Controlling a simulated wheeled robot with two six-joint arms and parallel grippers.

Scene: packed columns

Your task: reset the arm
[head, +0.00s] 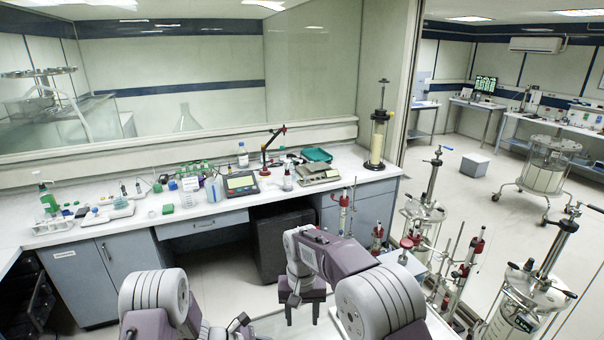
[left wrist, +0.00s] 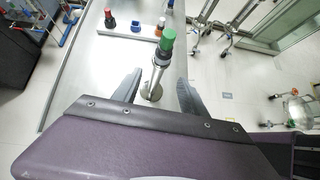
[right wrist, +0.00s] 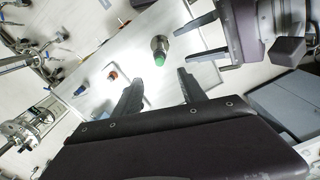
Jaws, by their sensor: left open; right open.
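My right gripper (head: 304,306) points down at the bottom centre of the head view, its two dark fingers apart with nothing between them. My left gripper (head: 238,322) shows only in part at the bottom edge. In the left wrist view its fingers are spread (left wrist: 158,80), with a green-capped metal column (left wrist: 157,72) in line between them. I cannot tell the depth between them. In the right wrist view my right fingers (right wrist: 159,78) are apart and empty. The green-capped column (right wrist: 159,48) stands beyond them, beside my left gripper's fingers (right wrist: 200,38).
A white table (left wrist: 92,75) lies below, with a red-capped bottle (left wrist: 109,18) and a blue block (left wrist: 137,28). A lab bench (head: 150,210) with several items runs along the back. Tall column stands (head: 425,215) are at the right. Open floor (head: 215,278) lies between.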

